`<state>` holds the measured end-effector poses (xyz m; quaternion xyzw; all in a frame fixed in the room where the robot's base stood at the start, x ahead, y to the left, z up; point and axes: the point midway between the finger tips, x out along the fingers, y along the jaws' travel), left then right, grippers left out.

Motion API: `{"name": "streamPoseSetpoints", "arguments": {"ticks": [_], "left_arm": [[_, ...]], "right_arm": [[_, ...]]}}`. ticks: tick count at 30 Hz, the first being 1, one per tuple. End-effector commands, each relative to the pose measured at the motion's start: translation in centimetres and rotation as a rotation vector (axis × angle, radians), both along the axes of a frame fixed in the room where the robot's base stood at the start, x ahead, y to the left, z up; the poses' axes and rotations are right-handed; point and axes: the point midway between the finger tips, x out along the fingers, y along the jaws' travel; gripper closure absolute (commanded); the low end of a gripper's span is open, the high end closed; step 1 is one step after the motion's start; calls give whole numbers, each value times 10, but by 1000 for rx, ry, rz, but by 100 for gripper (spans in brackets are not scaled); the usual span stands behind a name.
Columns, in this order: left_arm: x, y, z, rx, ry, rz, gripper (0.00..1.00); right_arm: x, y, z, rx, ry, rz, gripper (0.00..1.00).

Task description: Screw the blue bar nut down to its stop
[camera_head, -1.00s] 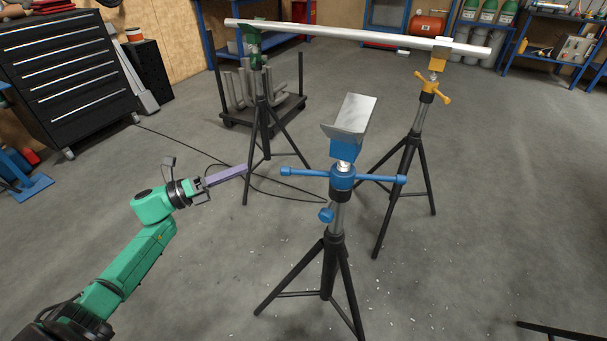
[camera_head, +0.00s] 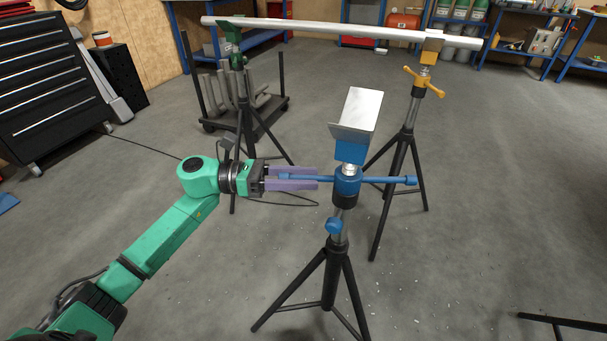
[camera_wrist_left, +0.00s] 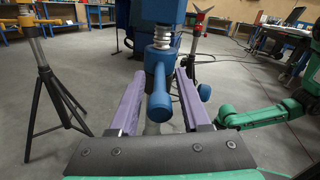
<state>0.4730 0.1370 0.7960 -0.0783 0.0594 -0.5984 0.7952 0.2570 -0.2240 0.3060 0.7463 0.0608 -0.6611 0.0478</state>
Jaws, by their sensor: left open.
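The blue bar nut (camera_head: 346,181) sits on the threaded post of the nearest tripod stand, under a V-shaped metal head (camera_head: 357,117). Its bar sticks out to the left and right. My left gripper (camera_head: 318,178) is open, with its purple fingers on either side of the left bar end. In the left wrist view the bar end (camera_wrist_left: 159,106) points at the camera between the two fingers (camera_wrist_left: 157,92), with gaps visible at both sides. My right gripper is not in view.
A long metal pipe (camera_head: 330,30) lies across a green-headed stand (camera_head: 232,45) and a yellow-nut stand (camera_head: 424,82) behind. A cart (camera_head: 262,112) with grey pipes stands at back left. A black tool cabinet (camera_head: 45,90) is at left. A dark stand leg (camera_head: 565,322) shows at lower right.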

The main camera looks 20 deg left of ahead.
Motion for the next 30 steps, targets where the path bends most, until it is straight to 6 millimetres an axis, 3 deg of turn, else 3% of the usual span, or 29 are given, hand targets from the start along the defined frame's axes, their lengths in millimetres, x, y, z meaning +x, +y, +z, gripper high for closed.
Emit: {"name": "streamPoseSetpoints", "arguments": {"ticks": [7, 8, 11, 30], "left_arm": [[1, -2, 0, 0, 0, 1, 53], [1, -2, 0, 0, 0, 1, 60], [1, -2, 0, 0, 0, 1, 99], [1, -2, -1, 0, 1, 1, 100]], "right_arm": [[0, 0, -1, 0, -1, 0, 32], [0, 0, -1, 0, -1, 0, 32], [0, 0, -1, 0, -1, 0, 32], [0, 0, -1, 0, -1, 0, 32]]}}
